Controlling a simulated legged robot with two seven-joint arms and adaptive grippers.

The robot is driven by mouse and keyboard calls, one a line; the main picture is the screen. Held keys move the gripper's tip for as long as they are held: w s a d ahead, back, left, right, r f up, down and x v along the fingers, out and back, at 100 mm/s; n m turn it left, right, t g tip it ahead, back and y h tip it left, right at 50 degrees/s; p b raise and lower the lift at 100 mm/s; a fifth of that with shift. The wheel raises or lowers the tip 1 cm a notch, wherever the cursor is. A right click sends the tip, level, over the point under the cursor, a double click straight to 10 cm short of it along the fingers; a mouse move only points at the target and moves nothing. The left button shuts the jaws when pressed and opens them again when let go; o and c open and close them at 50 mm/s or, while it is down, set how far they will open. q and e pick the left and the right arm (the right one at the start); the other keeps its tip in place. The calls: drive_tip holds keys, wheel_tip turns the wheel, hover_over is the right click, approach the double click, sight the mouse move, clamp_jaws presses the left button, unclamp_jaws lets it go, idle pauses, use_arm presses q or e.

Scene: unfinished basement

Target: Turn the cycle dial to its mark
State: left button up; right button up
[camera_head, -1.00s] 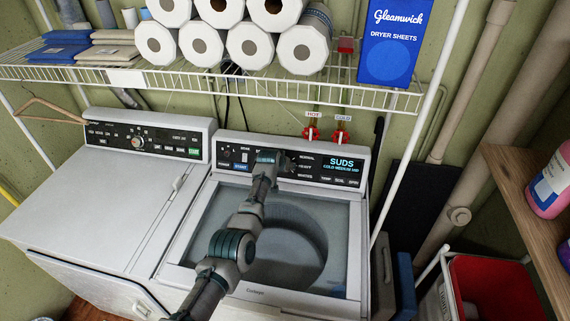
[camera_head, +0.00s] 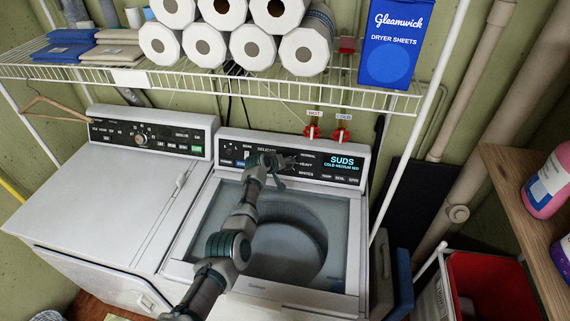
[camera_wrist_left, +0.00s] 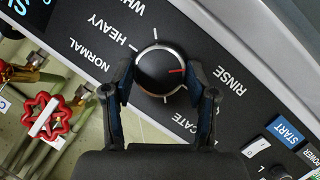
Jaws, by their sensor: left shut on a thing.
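The cycle dial (camera_wrist_left: 154,66) is a round black knob with a silver rim on the washer's control panel (camera_head: 325,173). In the wrist view its red pointer line points right, roughly towards the RINSE side. HEAVY, NORMAL, RINSE and a partly covered label ending in CATE surround it. My left gripper (camera_wrist_left: 160,78) has one finger on each side of the dial and is shut on it. In the head view the left gripper (camera_head: 279,163) is at the panel and covers most of the dial. My right gripper is out of view.
The washer's open tub (camera_head: 290,240) lies below my left arm. A dryer (camera_head: 110,205) stands to the left. A wire shelf (camera_head: 215,88) with paper rolls and a dryer-sheet box (camera_head: 391,45) hangs above. Red HOT and COLD valves (camera_head: 341,135) are behind the panel.

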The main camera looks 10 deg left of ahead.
use_arm(q)
drive_tip(key=shift+s+d+f, duration=0.15)
drive_tip(key=shift+s+f, duration=0.05)
drive_tip(key=shift+f, duration=0.3)
drive_tip(key=o, duration=1.2)
drive_tip(key=shift+w, duration=0.1)
drive_tip(key=shift+c, duration=0.2)
drive_tip(key=shift+w+r, duration=0.1)
drive_tip(key=shift+r, duration=0.15)
drive_tip(key=shift+s+a+r, duration=0.3)
drive_tip(key=shift+s+r, duration=0.1)
drive_tip(key=shift+r, duration=0.1)
drive_tip(key=v, duration=1)
drive_tip(key=shift+s, duration=0.25)
